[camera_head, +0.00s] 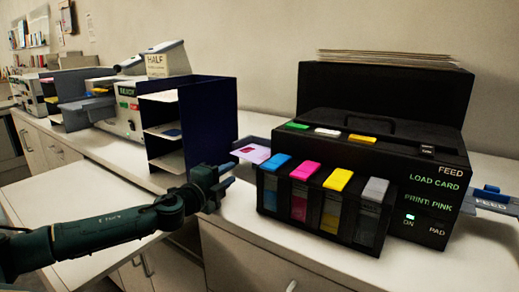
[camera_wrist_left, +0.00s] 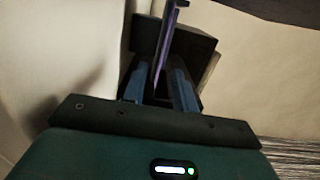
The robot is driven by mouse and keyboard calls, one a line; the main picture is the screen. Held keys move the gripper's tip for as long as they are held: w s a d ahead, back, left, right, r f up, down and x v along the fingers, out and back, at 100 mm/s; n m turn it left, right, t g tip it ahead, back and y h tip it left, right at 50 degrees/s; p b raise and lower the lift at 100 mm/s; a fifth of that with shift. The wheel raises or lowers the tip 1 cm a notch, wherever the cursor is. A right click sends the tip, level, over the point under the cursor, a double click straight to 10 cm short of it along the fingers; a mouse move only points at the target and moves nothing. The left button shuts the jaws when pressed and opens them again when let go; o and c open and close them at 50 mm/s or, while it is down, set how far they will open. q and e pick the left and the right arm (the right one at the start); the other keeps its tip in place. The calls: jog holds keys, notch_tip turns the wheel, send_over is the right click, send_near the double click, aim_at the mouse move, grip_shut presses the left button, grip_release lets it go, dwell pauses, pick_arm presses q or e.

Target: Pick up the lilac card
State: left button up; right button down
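The lilac card (camera_head: 251,153), with a darker magenta patch on it, lies on a grey tray at the left side of the black printer (camera_head: 415,170). My left gripper (camera_head: 228,174) is just left of and below the card in the head view. In the left wrist view its two blue fingers (camera_wrist_left: 158,88) stand apart. A thin purple strip (camera_wrist_left: 163,55), seemingly the card edge-on, shows beyond and between the fingertips. I cannot tell whether they touch it. My right gripper is in neither view.
Blue, pink, yellow and grey cartridges (camera_head: 320,198) front the printer, labelled "LOAD CARD" and "PRINT: PINK". A dark blue shelf rack (camera_head: 212,122) stands close behind my left gripper. A feed tray (camera_head: 491,200) sticks out at right. The left counter (camera_head: 85,205) is clear.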

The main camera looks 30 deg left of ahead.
aim_at(256, 154)
pick_arm(q)
jog(key=w, duration=0.3)
jog(key=shift+d+p, duration=0.1)
jog(key=shift+p, duration=0.25)
jog(key=w+p, duration=0.1)
jog(key=w, duration=0.1)
jog(key=w+r, duration=0.1)
jog(key=w, duration=0.1)
jog(key=shift+w+d+p, duration=0.2)
jog(key=shift+p, duration=0.15)
jog(key=shift+w+f, duration=0.2)
jog(key=shift+w, duration=0.3)
jog(key=shift+c, duration=0.2)
grip_shut()
